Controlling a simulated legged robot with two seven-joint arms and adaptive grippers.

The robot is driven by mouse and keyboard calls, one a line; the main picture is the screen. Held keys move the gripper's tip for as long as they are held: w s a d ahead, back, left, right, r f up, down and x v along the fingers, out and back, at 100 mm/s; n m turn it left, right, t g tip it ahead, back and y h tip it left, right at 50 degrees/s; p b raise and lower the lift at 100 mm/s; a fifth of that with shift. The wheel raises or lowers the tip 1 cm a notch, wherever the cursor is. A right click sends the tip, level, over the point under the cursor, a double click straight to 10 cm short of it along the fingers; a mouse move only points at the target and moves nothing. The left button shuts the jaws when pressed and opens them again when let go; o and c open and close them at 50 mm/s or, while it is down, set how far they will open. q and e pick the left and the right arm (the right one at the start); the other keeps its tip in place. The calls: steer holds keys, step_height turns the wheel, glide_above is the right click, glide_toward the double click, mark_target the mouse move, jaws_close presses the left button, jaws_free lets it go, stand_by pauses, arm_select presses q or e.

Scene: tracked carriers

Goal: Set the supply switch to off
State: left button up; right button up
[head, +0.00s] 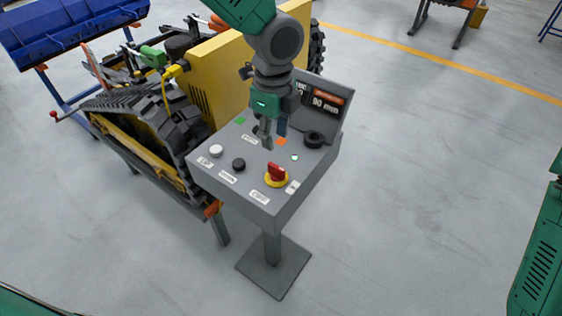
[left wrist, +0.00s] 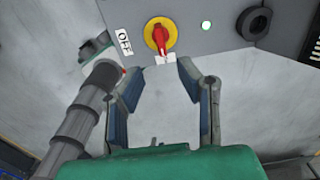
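The supply switch is a red rotary handle on a yellow disc (head: 276,174), on the top face of a grey control box. In the left wrist view the switch (left wrist: 160,36) shows its handle pointing down at a small white label (left wrist: 165,60), whose text I cannot read. A white OFF label (left wrist: 124,41) sits to the disc's left. My left gripper (head: 272,136) hangs over the panel, behind the switch in the head view. In the wrist view its fingers (left wrist: 155,78) are apart, empty, and do not touch the switch. My right gripper is out of view.
The grey control box (head: 235,194) stands on a post and floor plate (head: 273,268). Nearby are a black knob (head: 314,139), a white button (head: 216,150), a black button (head: 238,164) and a raised display (head: 326,101). A yellow tracked carrier (head: 225,75) stands behind left.

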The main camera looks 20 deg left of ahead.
mark_target(277, 166)
arm_select(q)
step_height(277, 166, down, 10)
steer(key=shift+d+r+p, duration=0.15)
steer(key=shift+p, duration=0.15)
steer(key=shift+a+f, duration=0.2)
steer(key=shift+f, duration=0.4)
steer(key=shift+d+r, duration=0.1)
steer(key=shift+d, duration=0.15)
jaws_close()
